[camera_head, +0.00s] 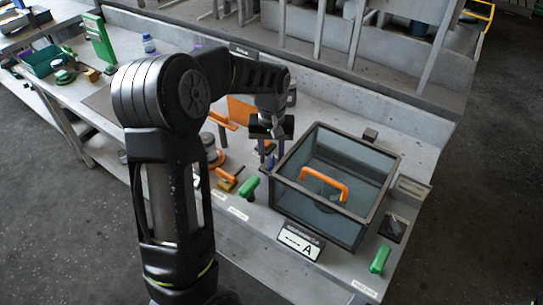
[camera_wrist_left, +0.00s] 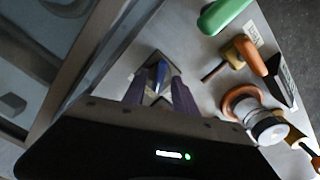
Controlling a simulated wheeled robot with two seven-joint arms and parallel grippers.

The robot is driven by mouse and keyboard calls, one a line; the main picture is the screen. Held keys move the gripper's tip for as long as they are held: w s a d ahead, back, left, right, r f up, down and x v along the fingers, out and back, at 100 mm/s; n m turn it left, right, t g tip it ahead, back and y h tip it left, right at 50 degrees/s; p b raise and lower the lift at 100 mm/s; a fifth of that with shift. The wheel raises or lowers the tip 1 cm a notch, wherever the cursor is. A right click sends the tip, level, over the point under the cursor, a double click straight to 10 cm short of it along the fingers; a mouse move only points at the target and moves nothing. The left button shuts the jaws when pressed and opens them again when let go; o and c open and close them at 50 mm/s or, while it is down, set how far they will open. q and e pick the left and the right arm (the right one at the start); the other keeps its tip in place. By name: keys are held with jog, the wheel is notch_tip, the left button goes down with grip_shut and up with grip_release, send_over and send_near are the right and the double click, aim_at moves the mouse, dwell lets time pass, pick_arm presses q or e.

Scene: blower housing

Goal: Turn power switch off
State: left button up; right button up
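In the wrist view, a small switch-like part (camera_wrist_left: 158,74) with a blue lever on a dark and metallic plate lies between and beyond my left fingertips. I cannot tell from its markings whether it is the power switch. My left gripper (camera_wrist_left: 160,92) is open, its two purple-grey fingers apart on either side of that part, with no clear contact visible. In the head view my left gripper (camera_head: 270,152) points down beside the glass-walled box (camera_head: 378,175), and its fingers hide what is below. A dark plate with a lever-like part (camera_head: 394,228) sits right of the box. My right gripper is not visible.
The box, with an orange handle (camera_head: 324,184) inside, stands close to the right of my left gripper. A green handle (camera_head: 250,187) and an orange-handled tool (camera_head: 227,176) lie near it. A display panel (camera_head: 301,241) and another green handle (camera_head: 380,259) are along the front edge.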

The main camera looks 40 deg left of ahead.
aim_at(271, 160)
pick_arm(q)
notch_tip(271, 160, up, 7)
jog(key=shift+r, duration=0.1)
dwell(0.7)
